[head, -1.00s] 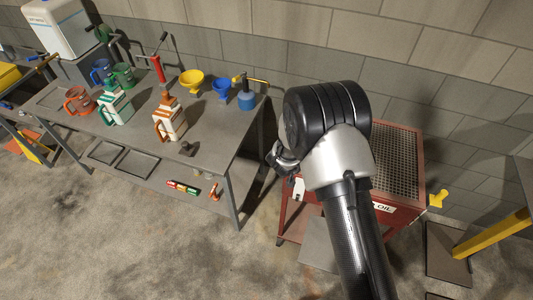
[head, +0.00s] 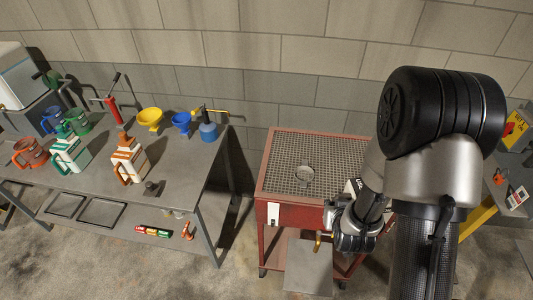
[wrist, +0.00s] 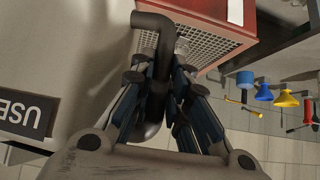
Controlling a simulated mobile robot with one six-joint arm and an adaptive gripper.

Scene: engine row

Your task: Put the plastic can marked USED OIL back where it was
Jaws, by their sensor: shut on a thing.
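In the wrist view my gripper (wrist: 160,85) is shut on a dark, bent, tube-like part (wrist: 150,22) that runs between its fingers. A black label (wrist: 25,115) with upside-down white letters reading USE shows at the left edge, cut off by the frame. I cannot tell whether the tube-like part and the label belong to one can; the can's full body is not visible. In the head view my gripper (head: 335,222) is in front of the red cart (head: 296,215), low at its right part, and my arm hides much of what it holds.
The cart has a mesh top (head: 325,150) with a round drain (head: 304,174). The workbench (head: 85,205) to the left carries jugs, a yellow funnel (head: 150,118), a blue funnel (head: 181,122) and a blue oiler (head: 208,131). A grey panel (head: 308,270) is low at the cart's front. Floor is clear at lower left.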

